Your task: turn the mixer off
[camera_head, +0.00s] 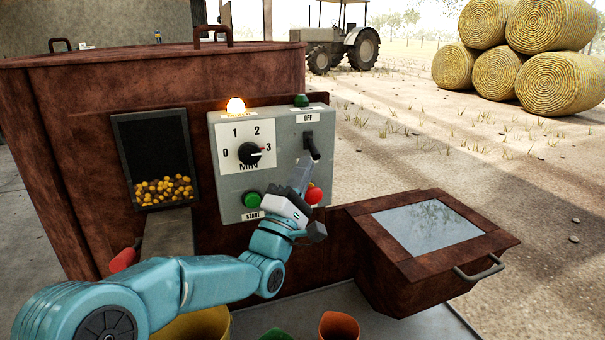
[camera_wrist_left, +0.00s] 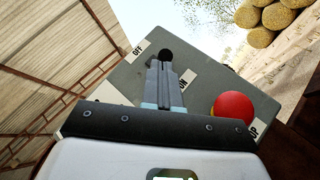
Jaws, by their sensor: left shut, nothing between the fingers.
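The mixer's grey control panel (camera_head: 230,165) is on the front of a rusty brown housing. Its black switch lever (camera_head: 311,146) sits below an OFF label (camera_head: 307,118), its end leaning out and down. In the left wrist view the lever's round black knob (camera_wrist_left: 165,55) shows just beyond my fingertips, between the OFF label (camera_wrist_left: 138,49) and the ON label (camera_wrist_left: 187,79). My left gripper (camera_head: 303,168) is shut and empty, just below the lever; I cannot tell whether it touches. It also shows in the left wrist view (camera_wrist_left: 165,72). My right gripper is not in view.
A red button (camera_head: 314,195) is right beside my left gripper. A green START button (camera_head: 252,199), a dial (camera_head: 250,153) and a lit orange lamp (camera_head: 235,107) are to the left. A brown box with a glass lid (camera_head: 430,228) juts out at the lower right.

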